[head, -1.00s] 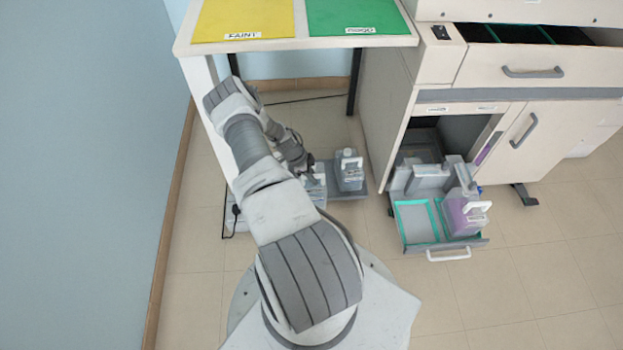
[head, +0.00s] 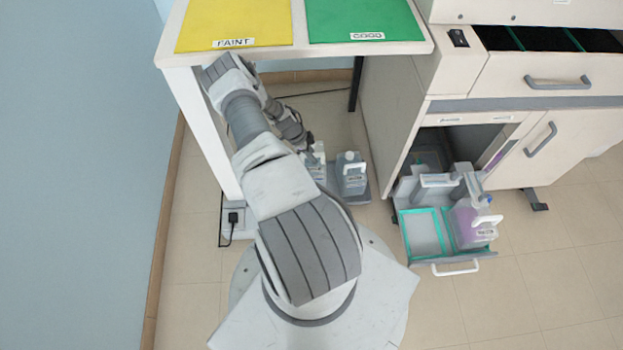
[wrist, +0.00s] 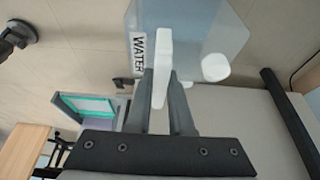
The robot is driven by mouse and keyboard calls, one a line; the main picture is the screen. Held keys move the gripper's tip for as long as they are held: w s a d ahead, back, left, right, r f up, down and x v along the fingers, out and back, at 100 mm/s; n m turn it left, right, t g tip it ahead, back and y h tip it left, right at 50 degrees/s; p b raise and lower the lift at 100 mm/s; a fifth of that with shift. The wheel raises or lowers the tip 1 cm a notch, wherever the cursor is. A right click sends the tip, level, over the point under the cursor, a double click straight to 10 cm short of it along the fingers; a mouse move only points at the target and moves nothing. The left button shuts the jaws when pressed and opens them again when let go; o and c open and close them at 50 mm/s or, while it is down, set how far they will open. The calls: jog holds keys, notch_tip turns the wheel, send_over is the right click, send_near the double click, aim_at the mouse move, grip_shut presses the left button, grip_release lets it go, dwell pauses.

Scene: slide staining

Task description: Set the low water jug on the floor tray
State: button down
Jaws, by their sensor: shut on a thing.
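My gripper (wrist: 162,78) is shut on the white handle (wrist: 163,50) of the water jug, a translucent blue-grey jug (wrist: 205,30) with a "WATER" label and a white cap. In the head view my gripper (head: 305,145) and the held jug (head: 317,161) are under the table, partly hidden by my arm. The grey floor tray (head: 361,196) lies on the floor there, its left part hidden. Another jug (head: 352,178) with a white handle stands upright on its right side, close to the held jug. I cannot tell whether the held jug touches the tray.
The table (head: 400,48) with yellow and green mats is above my forearm; its leg (head: 200,130) is close on the left. A pulled-out drawer (head: 424,232) with a purple jug (head: 470,222) stands right of the tray. A power socket box (head: 233,216) is at the leg's foot.

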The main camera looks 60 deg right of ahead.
jog(key=shift+w+d, duration=0.1)
jog(key=shift+d, duration=0.1)
jog(key=shift+f, duration=0.2)
notch_tip(320, 180, down, 10)
jog(key=b, duration=0.4)
jog(key=shift+w+r, duration=0.1)
jog(key=shift+d+r, duration=0.1)
jog(key=c, duration=1.2)
grip_release()
jog(key=shift+c, duration=0.2)
jog(key=o, duration=0.4)
jog(key=shift+o, duration=0.2)
